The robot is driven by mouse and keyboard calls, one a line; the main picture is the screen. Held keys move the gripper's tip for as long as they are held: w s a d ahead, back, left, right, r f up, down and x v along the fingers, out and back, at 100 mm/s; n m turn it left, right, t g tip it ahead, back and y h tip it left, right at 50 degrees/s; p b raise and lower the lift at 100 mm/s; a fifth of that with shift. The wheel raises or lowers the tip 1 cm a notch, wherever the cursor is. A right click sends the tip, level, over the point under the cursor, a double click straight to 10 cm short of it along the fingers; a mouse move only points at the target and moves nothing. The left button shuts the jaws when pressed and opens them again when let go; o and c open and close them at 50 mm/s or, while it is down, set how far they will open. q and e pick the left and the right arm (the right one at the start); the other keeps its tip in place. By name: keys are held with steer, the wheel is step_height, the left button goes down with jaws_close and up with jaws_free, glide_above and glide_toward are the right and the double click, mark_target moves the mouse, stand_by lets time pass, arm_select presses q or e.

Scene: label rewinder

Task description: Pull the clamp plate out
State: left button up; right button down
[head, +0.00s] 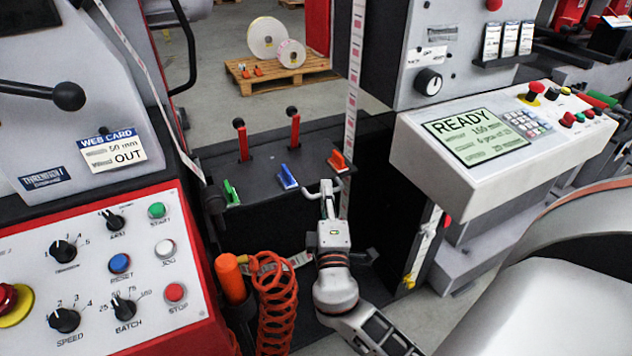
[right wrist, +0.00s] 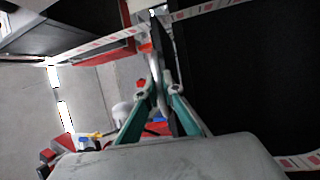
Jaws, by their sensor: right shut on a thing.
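My right gripper (head: 327,188) is at the front edge of the dark table, just below the orange tab. In the right wrist view its teal fingers (right wrist: 158,91) are closed on a thin, dark, plate-like thing (right wrist: 184,118), seen nearly edge-on. It seems to be the clamp plate, but most of its face is hidden. In the head view a pale bent bar (head: 311,193) shows beside the fingertips; I cannot tell whether it belongs to the plate. My left gripper is not in view.
The dark table (head: 262,140) carries two red levers and green, blue and orange tabs (head: 338,160). A printed label web (head: 354,75) runs down close behind the gripper. A coiled orange hose (head: 275,305) hangs at left, and a READY console (head: 465,130) juts out at right.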

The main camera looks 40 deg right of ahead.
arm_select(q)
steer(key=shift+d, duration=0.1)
arm_select(e)
steer(key=shift+s+a+f, duration=0.15)
steer(key=shift+s+a, duration=0.1)
steer(key=shift+s, duration=0.6)
steer(key=c, duration=2.4)
jaws_free()
steer(key=shift+s, duration=0.1)
steer(key=shift+o, duration=1.2)
steer(key=shift+s, duration=0.1)
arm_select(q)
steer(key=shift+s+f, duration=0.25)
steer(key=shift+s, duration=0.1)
arm_select(e)
steer(key=shift+a, duration=0.1)
